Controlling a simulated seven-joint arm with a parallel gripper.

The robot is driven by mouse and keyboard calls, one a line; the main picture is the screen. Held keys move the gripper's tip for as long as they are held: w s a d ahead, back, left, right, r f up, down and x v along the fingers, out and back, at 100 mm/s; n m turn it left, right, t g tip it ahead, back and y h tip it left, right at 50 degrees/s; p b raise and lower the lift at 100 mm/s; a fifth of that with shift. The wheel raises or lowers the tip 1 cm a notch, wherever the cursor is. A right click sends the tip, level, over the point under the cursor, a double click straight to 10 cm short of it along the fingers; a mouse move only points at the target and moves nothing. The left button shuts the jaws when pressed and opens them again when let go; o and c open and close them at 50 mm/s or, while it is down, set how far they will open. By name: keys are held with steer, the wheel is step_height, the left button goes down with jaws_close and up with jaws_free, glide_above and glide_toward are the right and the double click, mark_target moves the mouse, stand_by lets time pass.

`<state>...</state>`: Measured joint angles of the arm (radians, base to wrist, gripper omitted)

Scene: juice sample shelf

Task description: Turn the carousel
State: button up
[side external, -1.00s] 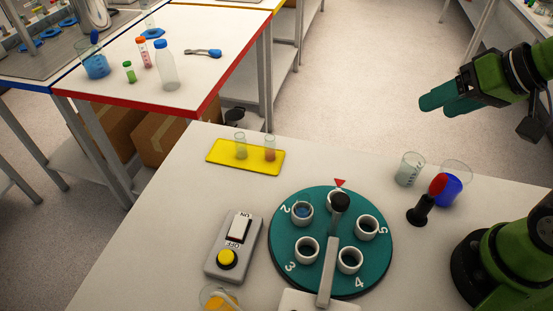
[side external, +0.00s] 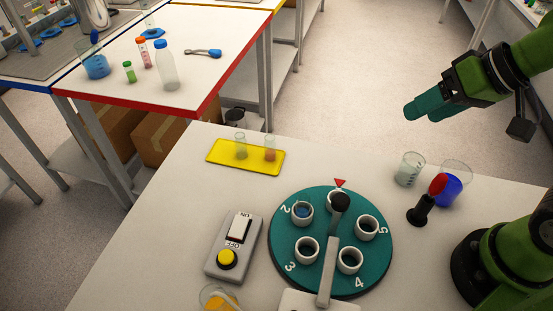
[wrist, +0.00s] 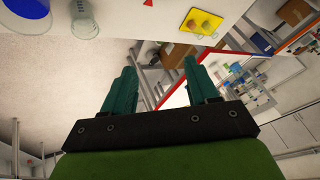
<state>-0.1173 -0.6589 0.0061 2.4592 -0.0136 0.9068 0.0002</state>
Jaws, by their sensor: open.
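The carousel (side external: 285,250) is a round teal disc on the white table in the side view. It has several white cup holders and printed numbers, of which 2, 3, 4 and 5 show. A grey arm with a black knob (side external: 340,202) reaches over it and partly hides one holder. A red triangle (side external: 340,183) marks the table at its far edge. A grey control box (side external: 248,258) with an ON/OFF rocker and a yellow button (side external: 227,259) stands left of the carousel. My gripper (side external: 411,112) is open and empty, high up at the right, well away from both.
A yellow mat (side external: 220,155) holds two vials. An orange-filled dish (side external: 220,299) is at the front. The table between mat and carousel is clear.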

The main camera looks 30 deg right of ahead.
steer(key=w+a+r+n+g, duration=0.1)
steer(key=w+a+n+g, duration=0.15)
steer(key=a, duration=0.55)
step_height(320, 180, up, 4)
steer(key=m+g+h, duration=0.1)
steer(key=g+h, duration=0.2)
steer(key=g, duration=0.1)
glide_above(342, 199)
step_height(342, 199, down, 16)
steer(key=shift+f, duration=0.1)
jaws_close()
